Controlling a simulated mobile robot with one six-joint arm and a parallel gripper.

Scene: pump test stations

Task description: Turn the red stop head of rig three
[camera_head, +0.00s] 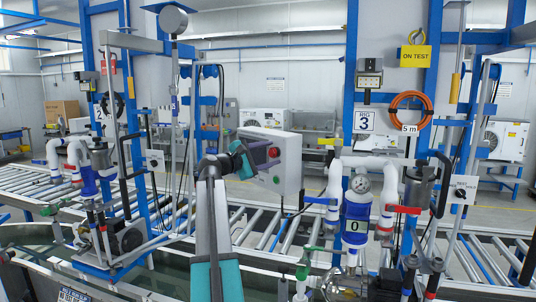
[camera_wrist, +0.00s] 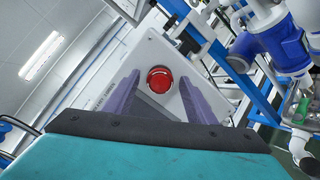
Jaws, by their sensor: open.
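The red stop head (camera_wrist: 160,80) is a round red knob on the face of a white box (camera_wrist: 151,50), in the middle of the wrist view. In the head view the red stop head (camera_head: 274,152) shows just beyond my fingers on the white box (camera_head: 290,170), beside the rig 3 sign (camera_head: 364,122). My gripper (camera_head: 268,153) is open, its purple fingers pointing at the box. In the wrist view the fingers stand apart, one on each side of the red head, with gaps visible. Whether the tips reach the head's depth I cannot tell.
Rig three's white pipes, gauge (camera_head: 360,184) and blue pump body (camera_head: 356,212) stand right of the box. An orange hose coil (camera_head: 411,108) and yellow ON TEST tag (camera_head: 415,56) hang above. A roller conveyor (camera_head: 262,228) runs behind. Rig two (camera_head: 92,185) stands left.

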